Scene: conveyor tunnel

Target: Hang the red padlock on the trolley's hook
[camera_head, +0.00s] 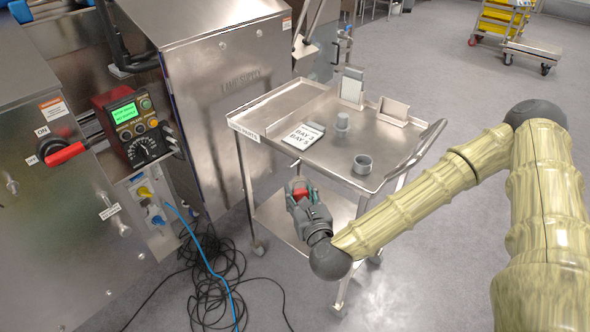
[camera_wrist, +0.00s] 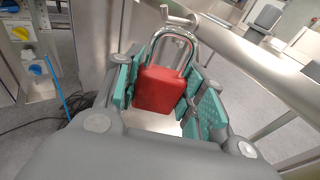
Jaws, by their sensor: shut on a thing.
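My gripper (camera_head: 305,203) is beside the near left part of the trolley (camera_head: 282,104), below its top tray. Its green-padded fingers are shut on the red padlock (camera_wrist: 162,90), also seen in the head view (camera_head: 300,190). In the wrist view, the padlock's silver shackle (camera_wrist: 186,38) points up. The trolley's grey hook (camera_wrist: 178,15) shows just above and behind the top of the shackle. I cannot tell whether the shackle touches the hook or is around it. The hook is not clear in the head view.
A steel cabinet (camera_head: 225,95) stands close on the left. Black cables (camera_head: 210,280) lie on the floor.

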